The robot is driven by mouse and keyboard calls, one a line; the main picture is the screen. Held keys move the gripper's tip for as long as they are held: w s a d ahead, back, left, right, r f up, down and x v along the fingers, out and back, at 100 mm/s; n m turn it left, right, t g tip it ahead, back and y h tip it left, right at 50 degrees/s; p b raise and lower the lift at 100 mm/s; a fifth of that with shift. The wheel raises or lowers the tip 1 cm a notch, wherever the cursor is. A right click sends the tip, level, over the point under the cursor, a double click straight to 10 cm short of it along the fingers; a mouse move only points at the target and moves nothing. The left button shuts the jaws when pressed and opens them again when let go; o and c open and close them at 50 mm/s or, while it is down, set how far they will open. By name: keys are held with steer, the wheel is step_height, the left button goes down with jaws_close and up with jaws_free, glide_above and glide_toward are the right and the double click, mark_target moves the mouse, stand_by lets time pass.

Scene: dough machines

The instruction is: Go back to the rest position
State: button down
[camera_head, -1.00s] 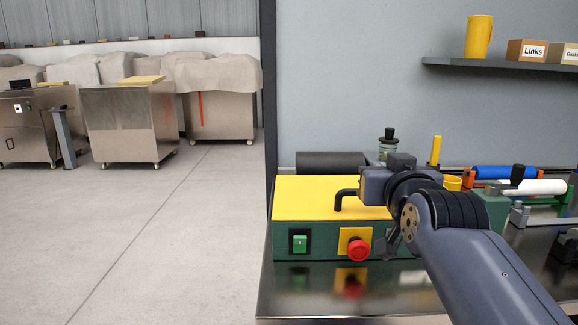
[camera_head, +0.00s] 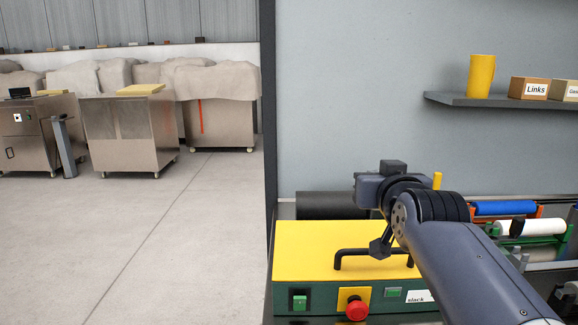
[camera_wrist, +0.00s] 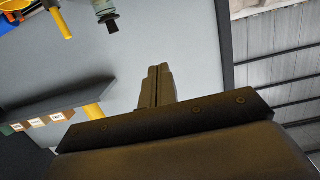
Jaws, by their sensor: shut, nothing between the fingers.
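My gripper (camera_head: 380,248) is in front of the yellow-topped green machine (camera_head: 318,240) in the head view, over its black handle as seen from there. The machine has a green switch (camera_head: 299,299) and a red stop button (camera_head: 356,309) on its front. In the wrist view my gripper's fingers (camera_wrist: 158,72) are together with nothing between them. My arm covers the right part of the machine.
A dark shelf (camera_head: 500,101) on the grey wall holds a yellow cup (camera_head: 481,76) and small labelled boxes (camera_head: 528,88). Rollers, one blue (camera_head: 503,208) and one white (camera_head: 516,227), lie at right. Steel cabinets (camera_head: 127,133) stand far left; the floor between is clear.

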steer(key=w+r+g+p, duration=0.4)
steer(key=w+g+p, duration=0.3)
steer(key=p, duration=1.6)
steer(key=shift+w, duration=2.65)
steer(key=shift+s, duration=0.1)
